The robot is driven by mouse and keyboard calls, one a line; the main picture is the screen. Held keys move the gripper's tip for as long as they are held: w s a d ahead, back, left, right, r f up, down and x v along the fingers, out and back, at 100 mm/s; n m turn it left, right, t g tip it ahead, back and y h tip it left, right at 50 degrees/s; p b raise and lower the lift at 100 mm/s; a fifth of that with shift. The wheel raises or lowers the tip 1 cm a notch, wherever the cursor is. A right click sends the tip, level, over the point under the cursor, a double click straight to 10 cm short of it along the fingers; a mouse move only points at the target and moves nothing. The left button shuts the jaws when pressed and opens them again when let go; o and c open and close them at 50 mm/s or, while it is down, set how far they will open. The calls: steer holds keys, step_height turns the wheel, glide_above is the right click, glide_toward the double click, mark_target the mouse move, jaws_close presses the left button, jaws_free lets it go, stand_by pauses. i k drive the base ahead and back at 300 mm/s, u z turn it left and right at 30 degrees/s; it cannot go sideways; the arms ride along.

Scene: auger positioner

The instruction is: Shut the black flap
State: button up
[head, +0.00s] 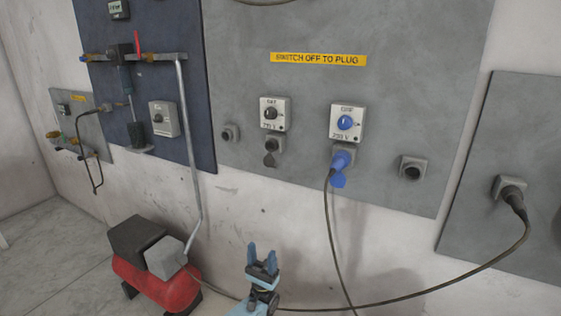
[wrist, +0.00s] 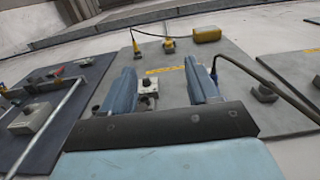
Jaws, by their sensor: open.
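A small black flap (head: 270,160) hangs down, open, from the grey socket (head: 273,145) under the left switch box (head: 274,114) with its black knob. In the wrist view the same switch box (wrist: 149,86) shows between my fingers, with the small socket (wrist: 146,103) below it; the flap is too small to make out there. My gripper (head: 262,257) is open and empty, low in front of the wall, below the socket and apart from it. Its two blue fingers (wrist: 161,76) also show in the wrist view.
A red compressor (head: 160,285) stands at lower left.

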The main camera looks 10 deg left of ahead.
mark_target(269, 160)
steer(key=i, duration=0.9)
steer(key=u, duration=0.05)
